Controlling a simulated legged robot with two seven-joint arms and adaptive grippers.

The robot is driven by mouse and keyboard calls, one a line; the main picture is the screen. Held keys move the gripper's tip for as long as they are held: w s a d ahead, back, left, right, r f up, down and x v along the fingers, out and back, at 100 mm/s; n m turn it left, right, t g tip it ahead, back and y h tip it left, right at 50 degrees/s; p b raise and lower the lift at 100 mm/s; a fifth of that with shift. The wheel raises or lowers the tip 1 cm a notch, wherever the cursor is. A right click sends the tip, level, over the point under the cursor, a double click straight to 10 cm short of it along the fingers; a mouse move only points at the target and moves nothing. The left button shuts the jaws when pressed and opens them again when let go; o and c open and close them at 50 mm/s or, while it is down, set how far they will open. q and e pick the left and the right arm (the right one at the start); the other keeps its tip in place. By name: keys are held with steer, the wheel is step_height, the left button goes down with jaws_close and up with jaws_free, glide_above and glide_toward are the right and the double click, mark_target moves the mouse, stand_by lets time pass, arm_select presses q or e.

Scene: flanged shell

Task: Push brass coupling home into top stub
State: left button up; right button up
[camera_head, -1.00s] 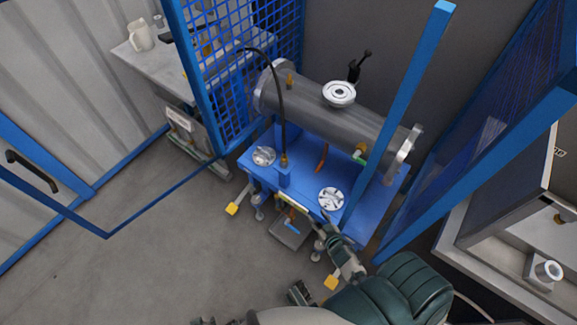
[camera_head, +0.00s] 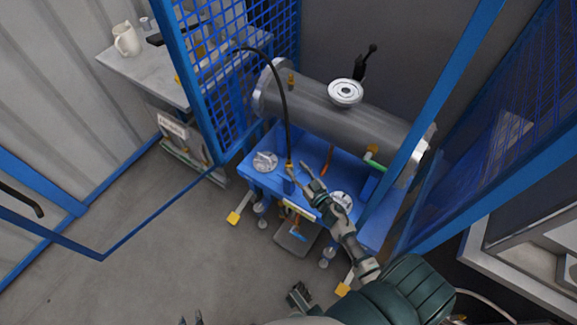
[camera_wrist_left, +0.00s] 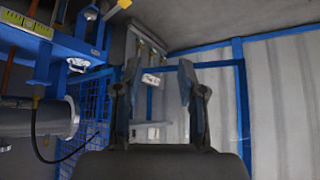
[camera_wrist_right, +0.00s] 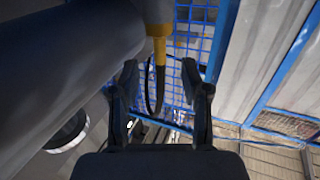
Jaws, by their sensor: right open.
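The brass coupling (camera_head: 289,164) is at the lower end of a black hose (camera_head: 283,110), standing at a blue block on the front of the blue stand. My right gripper (camera_head: 301,174) is open, close beside it. In the right wrist view the coupling (camera_wrist_right: 159,50) is yellow, ahead between the open fingers (camera_wrist_right: 157,78); I cannot tell if they touch it. The top stub (camera_head: 291,82) is a small brass post on top of the grey shell (camera_head: 330,115), near its left end. My left gripper (camera_head: 191,319) is at the bottom edge; its fingers (camera_wrist_left: 158,85) are open and empty.
A white round flange (camera_head: 345,92) and a black lever (camera_head: 366,60) stand on the shell. The blue stand (camera_head: 255,178) carries two metal discs. Blue mesh (camera_head: 226,95) stands left; blue posts cross the right side. The floor at left is clear.

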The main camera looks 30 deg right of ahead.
mark_target(290, 161)
steer(key=shift+w, duration=0.3)
steer(key=w+b, duration=0.1)
steer(key=w, duration=0.4)
steer(key=shift+f, duration=0.1)
steer(key=shift+w+d, duration=0.1)
steer(key=shift+w, duration=0.1)
arm_select(q)
steer(key=w, duration=0.1)
steer(key=w+t, duration=0.1)
steer(key=w+d+r+t, duration=0.1)
steer(key=shift+r+h, duration=0.1)
steer(key=shift+h, duration=0.2)
arm_select(e)
jaws_close()
